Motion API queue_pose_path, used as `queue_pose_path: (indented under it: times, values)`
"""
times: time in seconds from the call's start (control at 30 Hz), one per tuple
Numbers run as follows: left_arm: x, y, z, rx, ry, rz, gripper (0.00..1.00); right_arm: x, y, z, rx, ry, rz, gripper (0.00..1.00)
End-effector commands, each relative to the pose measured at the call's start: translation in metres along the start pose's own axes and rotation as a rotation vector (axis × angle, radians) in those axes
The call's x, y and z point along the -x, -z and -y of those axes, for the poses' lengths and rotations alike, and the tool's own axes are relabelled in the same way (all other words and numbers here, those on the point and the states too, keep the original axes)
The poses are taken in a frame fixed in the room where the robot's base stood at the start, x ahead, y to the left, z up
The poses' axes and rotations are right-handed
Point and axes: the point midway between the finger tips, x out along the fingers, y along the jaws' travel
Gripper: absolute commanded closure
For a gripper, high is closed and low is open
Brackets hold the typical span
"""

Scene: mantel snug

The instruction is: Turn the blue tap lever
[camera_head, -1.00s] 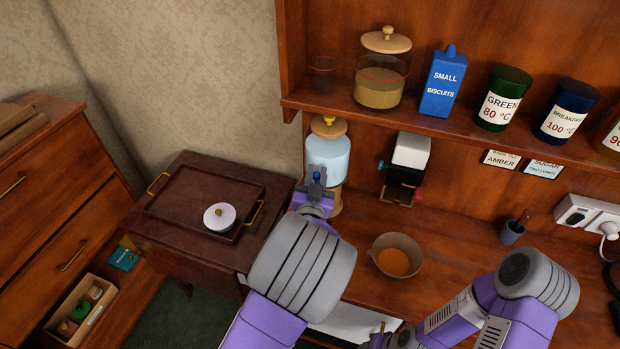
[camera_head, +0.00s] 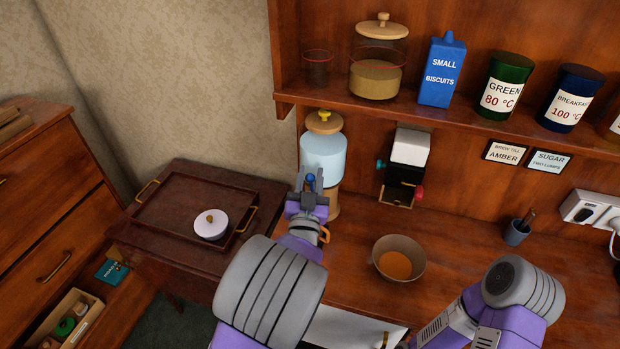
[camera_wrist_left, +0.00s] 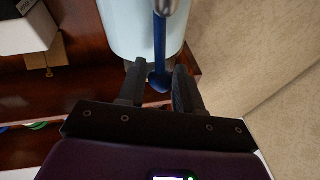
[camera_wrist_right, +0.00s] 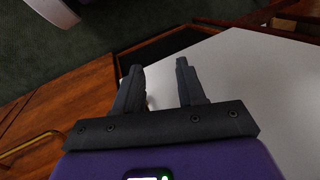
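The blue tap lever (camera_wrist_left: 160,50) hangs from the metal tap on a glass dispenser (camera_head: 323,155) with a wooden lid and pale blue contents. It also shows as a small blue spot in the head view (camera_head: 310,179). My left gripper (camera_wrist_left: 158,88) is open, with one finger on each side of the lever's rounded end. The gaps are small, and I cannot tell whether either finger touches it. The gripper hides the tap and lower dispenser in the head view. My right gripper (camera_wrist_right: 158,88) is open and empty above a pale surface, low in the head view.
A bowl (camera_head: 399,248) with orange contents stands on the counter, right of my left gripper. A black-and-white box (camera_head: 404,165) is on the back panel. A shelf (camera_head: 470,130) with jars overhangs the counter. A tray (camera_head: 165,215) with a white lidded pot is at left.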

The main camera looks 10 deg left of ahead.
Motion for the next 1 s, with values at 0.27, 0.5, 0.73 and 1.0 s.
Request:
queue_pose_path:
  times: [0.27,0.5,0.73,1.0]
  values:
    - [0.0,0.0,0.0,0.0,0.0,0.0,0.52,0.0,0.0,0.0,0.0,0.0,0.0,0.6]
    - [0.014,-0.001,-0.001,0.001,-0.002,0.003,0.52,0.0,0.0,0.0,0.0,0.0,0.0,0.6]
    - [0.052,-0.001,-0.001,0.001,-0.002,0.002,0.52,-0.001,0.0,0.0,0.0,0.0,0.0,0.6]
    - [0.075,0.0,0.0,0.001,-0.001,0.0,0.52,-0.002,0.0,-0.001,0.0,0.0,0.0,0.6]
